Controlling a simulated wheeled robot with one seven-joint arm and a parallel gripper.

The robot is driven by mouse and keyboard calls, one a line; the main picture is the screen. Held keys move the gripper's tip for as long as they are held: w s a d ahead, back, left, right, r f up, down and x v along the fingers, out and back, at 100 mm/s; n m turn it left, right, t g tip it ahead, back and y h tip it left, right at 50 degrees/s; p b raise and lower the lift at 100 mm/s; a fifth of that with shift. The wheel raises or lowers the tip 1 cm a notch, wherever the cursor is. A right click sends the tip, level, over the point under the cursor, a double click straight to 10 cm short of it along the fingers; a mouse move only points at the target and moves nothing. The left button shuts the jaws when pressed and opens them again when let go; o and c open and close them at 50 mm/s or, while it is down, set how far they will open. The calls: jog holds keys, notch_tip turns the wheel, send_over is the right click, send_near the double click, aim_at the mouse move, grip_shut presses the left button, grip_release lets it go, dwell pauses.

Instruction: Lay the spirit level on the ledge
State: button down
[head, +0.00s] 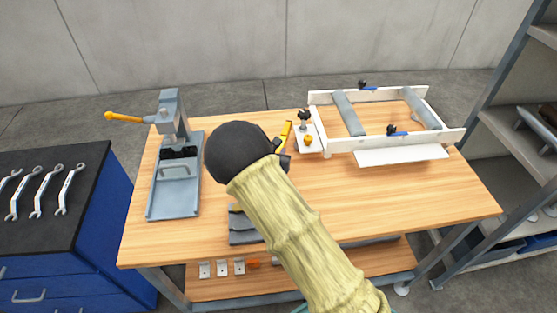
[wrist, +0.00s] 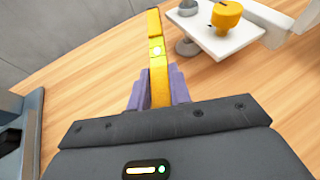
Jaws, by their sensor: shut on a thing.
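The spirit level is a slim yellow bar with a bright vial; in the wrist view the spirit level (wrist: 156,60) stands out ahead between the purple fingers of my gripper (wrist: 158,90), which is shut on it. In the head view the yellow end of the level (head: 287,129) shows just past my gripper (head: 281,150), over the middle of the wooden table. My arm hides much of the gripper there. The ledge may be the white plate (head: 402,155) along the near side of the white frame at the right; I cannot tell for sure.
A small white plate with an orange knob (head: 308,140) sits close to the right of the level. A grey press with an orange handle (head: 172,150) stands at the left. The white frame (head: 375,138) with grey rollers fills the back right. The table's front right (head: 420,200) is clear.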

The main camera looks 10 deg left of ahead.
jog(key=shift+f+p, duration=0.4)
jog(key=shift+f, duration=1.65)
jog(key=shift+f, duration=0.15)
jog(key=c, duration=1.3)
grip_release()
